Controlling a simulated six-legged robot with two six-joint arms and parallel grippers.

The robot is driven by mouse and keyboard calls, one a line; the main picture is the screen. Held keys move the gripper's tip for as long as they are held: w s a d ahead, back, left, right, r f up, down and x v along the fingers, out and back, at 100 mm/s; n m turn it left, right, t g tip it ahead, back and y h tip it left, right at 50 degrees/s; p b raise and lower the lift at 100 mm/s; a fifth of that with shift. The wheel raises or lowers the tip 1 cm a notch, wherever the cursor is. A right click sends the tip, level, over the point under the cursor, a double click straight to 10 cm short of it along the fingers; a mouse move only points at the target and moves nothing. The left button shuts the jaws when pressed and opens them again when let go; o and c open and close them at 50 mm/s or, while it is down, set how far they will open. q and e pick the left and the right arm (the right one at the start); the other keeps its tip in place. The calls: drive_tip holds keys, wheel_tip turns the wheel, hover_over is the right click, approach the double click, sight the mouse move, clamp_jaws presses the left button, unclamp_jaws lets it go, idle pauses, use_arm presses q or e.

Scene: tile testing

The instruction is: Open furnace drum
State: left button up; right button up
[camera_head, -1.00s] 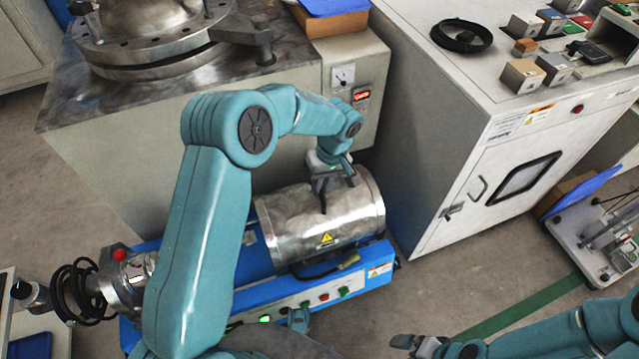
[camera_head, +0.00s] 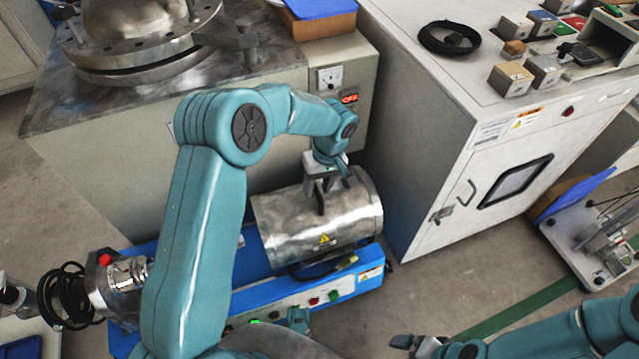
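The furnace drum (camera_head: 335,222) is a shiny metal cylinder with a yellow warning sticker. It lies on a blue base (camera_head: 262,290) with buttons along its front, in the middle of the view. My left gripper (camera_head: 334,200) reaches down over the top of the drum, with its dark fingers at the upper surface. I cannot tell whether the fingers hold a handle or are apart. The drum looks closed. My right gripper (camera_head: 420,344) is at the bottom edge, away from the drum; its finger state is unclear.
A grey cabinet (camera_head: 430,130) stands right of the drum, with boxes and a black cable coil (camera_head: 449,38) on top. A marble-topped machine (camera_head: 110,130) stands behind. A metal fitting with black hose (camera_head: 65,295) is at left. A wheeled stand (camera_head: 590,240) is at right.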

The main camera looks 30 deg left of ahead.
use_arm(q)
wheel_tip(320, 180, up, 16)
drive_tip(key=w+d+p, duration=0.2)
drive_tip(key=p, duration=0.3)
drive_tip(key=shift+w, duration=0.15)
drive_tip(key=shift+d+f, duration=0.1)
drive_tip(key=s+d+f+m+h, duration=0.25)
drive_tip(key=s+d+f, duration=0.2)
drive_tip(key=f, duration=0.55)
drive_tip(key=s+d+f+m+h, duration=0.2)
drive_tip(key=s+d+f+m, duration=0.15)
drive_tip(key=s+f, duration=0.45)
drive_tip(key=s+d+f+m+t, duration=0.1)
drive_tip(key=s+f, duration=0.2)
drive_tip(key=s, duration=0.3)
drive_tip(key=s+d+f+t, duration=0.1)
drive_tip(key=s+f, duration=0.3)
drive_tip(key=s, duration=0.3)
wheel_tip(320, 180, up, 23)
drive_tip(key=p, duration=2.2)
drive_tip(key=shift+w+f+m+h, duration=0.2)
drive_tip(key=shift+m+h, duration=0.1)
drive_tip(key=shift+h, duration=0.15)
